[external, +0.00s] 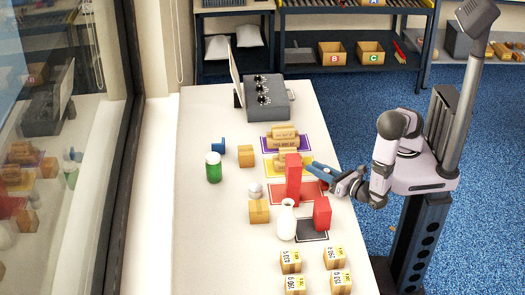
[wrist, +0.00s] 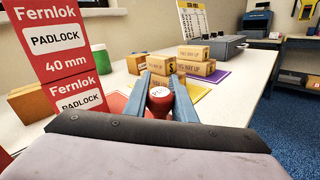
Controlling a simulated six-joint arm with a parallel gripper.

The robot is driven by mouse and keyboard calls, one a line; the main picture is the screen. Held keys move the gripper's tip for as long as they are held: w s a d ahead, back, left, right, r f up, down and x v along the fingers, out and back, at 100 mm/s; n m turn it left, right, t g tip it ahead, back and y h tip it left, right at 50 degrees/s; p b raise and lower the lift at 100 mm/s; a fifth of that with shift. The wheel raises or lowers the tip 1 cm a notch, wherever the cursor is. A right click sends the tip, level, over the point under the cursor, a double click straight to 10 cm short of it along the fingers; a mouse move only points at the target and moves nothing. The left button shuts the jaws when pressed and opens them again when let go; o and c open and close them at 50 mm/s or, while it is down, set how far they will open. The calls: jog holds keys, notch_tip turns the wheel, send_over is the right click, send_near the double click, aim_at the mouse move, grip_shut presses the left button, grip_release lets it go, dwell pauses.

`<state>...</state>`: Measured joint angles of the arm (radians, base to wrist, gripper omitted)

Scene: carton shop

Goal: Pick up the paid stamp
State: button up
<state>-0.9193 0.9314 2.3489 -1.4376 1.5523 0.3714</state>
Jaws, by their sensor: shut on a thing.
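The paid stamp (wrist: 160,97), with a red round body and a pale lettered top, sits between the blue fingers of my gripper (wrist: 160,88) in the wrist view. My gripper is shut on it. In the external view my gripper (external: 316,168) reaches in from the right, just beside a tall red padlock carton stack (external: 293,180). The stamp cannot be made out there. I cannot tell whether it touches the table.
The padlock cartons (wrist: 62,45) stand close on the left. Brown cartons (external: 287,140) lie on purple and yellow mats behind. A white vase (external: 286,220), another red carton (external: 322,213) and a green jar (external: 213,167) stand nearby. The table's left front is clear.

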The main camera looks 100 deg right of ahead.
jog(key=shift+r, duration=0.15)
notch_tip(320, 180, up, 10)
dwell(0.7)
